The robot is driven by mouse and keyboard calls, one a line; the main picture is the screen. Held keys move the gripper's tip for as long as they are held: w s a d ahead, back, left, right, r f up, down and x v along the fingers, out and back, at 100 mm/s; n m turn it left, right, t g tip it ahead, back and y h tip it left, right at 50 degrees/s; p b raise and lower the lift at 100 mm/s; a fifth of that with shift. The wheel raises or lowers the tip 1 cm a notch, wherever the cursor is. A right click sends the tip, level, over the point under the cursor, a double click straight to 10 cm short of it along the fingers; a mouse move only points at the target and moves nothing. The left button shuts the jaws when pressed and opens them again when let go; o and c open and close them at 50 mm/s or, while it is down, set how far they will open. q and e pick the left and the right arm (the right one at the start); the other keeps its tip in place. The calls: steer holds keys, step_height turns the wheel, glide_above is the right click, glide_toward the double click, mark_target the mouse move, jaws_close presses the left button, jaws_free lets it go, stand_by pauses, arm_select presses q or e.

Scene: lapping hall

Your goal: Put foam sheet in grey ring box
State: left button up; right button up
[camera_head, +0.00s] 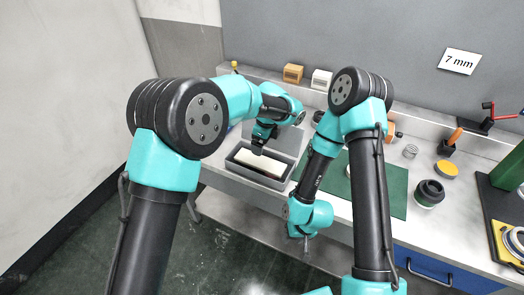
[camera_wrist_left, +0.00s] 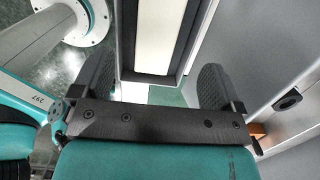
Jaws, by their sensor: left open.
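The foam sheet (camera_head: 260,162) is a cream-white slab. It lies inside the open grey ring box (camera_head: 252,178), which stands near the table's front edge. The left wrist view also shows the foam sheet (camera_wrist_left: 155,35) between the dark walls of the box (camera_wrist_left: 197,35). My left gripper (camera_head: 258,149) is just above the sheet at the box's far side. Its two fingers (camera_wrist_left: 157,88) are spread wide with nothing between them. My right gripper (camera_head: 304,240) hangs in front of the table edge, away from the box; its fingers are too small to read.
A green mat (camera_head: 394,190) lies right of the box. A dark round pot (camera_head: 429,192), a yellow-topped round piece (camera_head: 446,168) and a wire spring (camera_head: 411,151) stand farther right. An orange block (camera_head: 293,73) and a white block (camera_head: 321,79) sit on the rear ledge.

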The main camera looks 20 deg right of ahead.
arm_select(q)
step_height(320, 180, up, 2)
steer(key=shift+s+d+r, duration=0.1)
steer(key=shift+r, duration=0.15)
steer(key=shift+f, duration=0.1)
stand_by(1.2)
